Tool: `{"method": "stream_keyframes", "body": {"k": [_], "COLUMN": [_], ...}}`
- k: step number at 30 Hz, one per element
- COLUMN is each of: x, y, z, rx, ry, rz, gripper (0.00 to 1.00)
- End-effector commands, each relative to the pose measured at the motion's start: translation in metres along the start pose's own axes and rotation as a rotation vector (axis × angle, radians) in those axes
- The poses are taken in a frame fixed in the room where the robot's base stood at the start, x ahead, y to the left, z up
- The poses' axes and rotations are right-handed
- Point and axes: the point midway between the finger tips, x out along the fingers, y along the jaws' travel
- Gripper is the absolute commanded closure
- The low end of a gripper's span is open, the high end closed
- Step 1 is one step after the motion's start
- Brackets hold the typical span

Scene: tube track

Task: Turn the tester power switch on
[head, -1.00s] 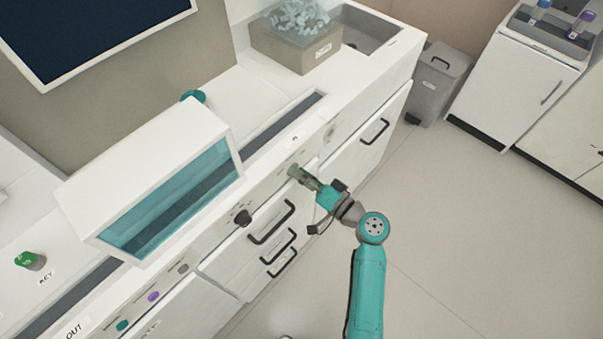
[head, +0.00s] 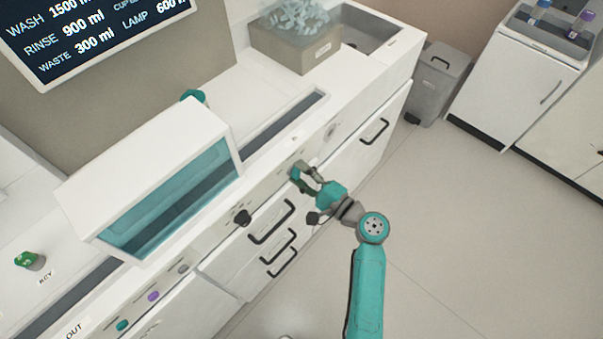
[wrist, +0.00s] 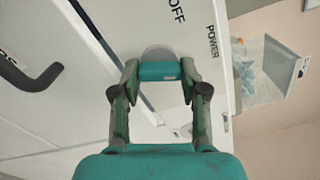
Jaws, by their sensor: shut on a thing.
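The tester power switch shows in the wrist view as a teal handle (wrist: 160,71) on a round grey dial (wrist: 157,53). The words OFF and POWER are printed on the white panel beside it. In the head view the teal handle (head: 295,173) is on the front of the white bench. My gripper (wrist: 160,75) is shut on the handle, one finger at each end of it. It also shows in the head view (head: 302,172), reaching the panel from the right. The screen (head: 105,35) at the top left is lit with white text: WASH, RINSE, WASTE and LAMP values.
A black knob (head: 241,217) is left of my gripper on the same front. Drawers with black handles (head: 271,222) are just below. A white box with a teal window (head: 170,205) stands on the bench. The floor (head: 470,240) at the right is clear.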

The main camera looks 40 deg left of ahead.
Motion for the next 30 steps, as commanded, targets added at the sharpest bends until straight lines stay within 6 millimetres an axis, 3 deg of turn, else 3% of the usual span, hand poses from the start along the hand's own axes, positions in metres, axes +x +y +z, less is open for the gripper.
{"method": "stream_keyframes", "body": {"k": [15,30], "x": [-0.0003,-0.0004], "y": [0.0018,0.0021], "z": [-0.0005,-0.0005], "rx": [0.356,0.433], "ry": [0.002,0.003], "rz": [0.0,0.0], "gripper": [0.91,0.91]}}
